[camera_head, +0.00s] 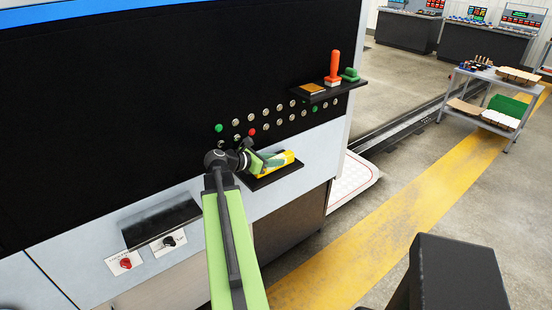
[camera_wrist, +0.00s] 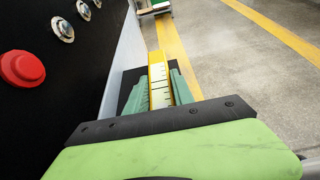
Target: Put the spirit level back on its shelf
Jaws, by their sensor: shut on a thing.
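The yellow spirit level (camera_head: 284,158) is at the small dark shelf (camera_head: 282,173) on the machine's front, below the rows of buttons. My gripper (camera_head: 263,161) is shut on the level, over this shelf. In the wrist view the yellow level (camera_wrist: 157,56) with its white marked face lies lengthwise between my green fingers (camera_wrist: 158,90). The dark shelf (camera_wrist: 128,88) shows beneath and to the left of it there. I cannot tell whether the level touches the shelf. My fingers and wrist hide its near end.
An upper dark shelf (camera_head: 325,91) holds an orange-handled tool (camera_head: 333,67), a green item (camera_head: 350,75) and a flat brownish block (camera_head: 312,88). A red button (camera_wrist: 22,68) is close on the left. A loaded cart (camera_head: 490,95) stands far right; the floor between is open.

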